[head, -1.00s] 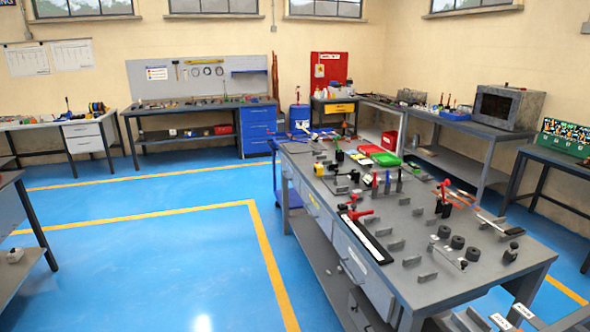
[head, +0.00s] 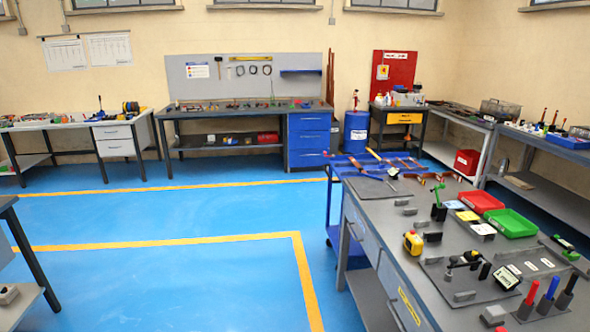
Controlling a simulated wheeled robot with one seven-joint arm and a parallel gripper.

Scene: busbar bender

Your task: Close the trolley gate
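A blue trolley (head: 332,212) stands at the far left end of the central grey workbench, partly hidden behind it. Its blue frame and lower shelf corner show, with a blue top level (head: 350,160) carrying copper-coloured bars. I cannot make out the gate or whether it is open. My gripper is not in view.
The central workbench (head: 415,225) fills the right foreground, with red and green trays and small tools on it. A tool bench (head: 245,113) with blue drawers and a blue drum (head: 356,132) stand at the back wall. Blue floor (head: 180,220) left of the trolley is clear.

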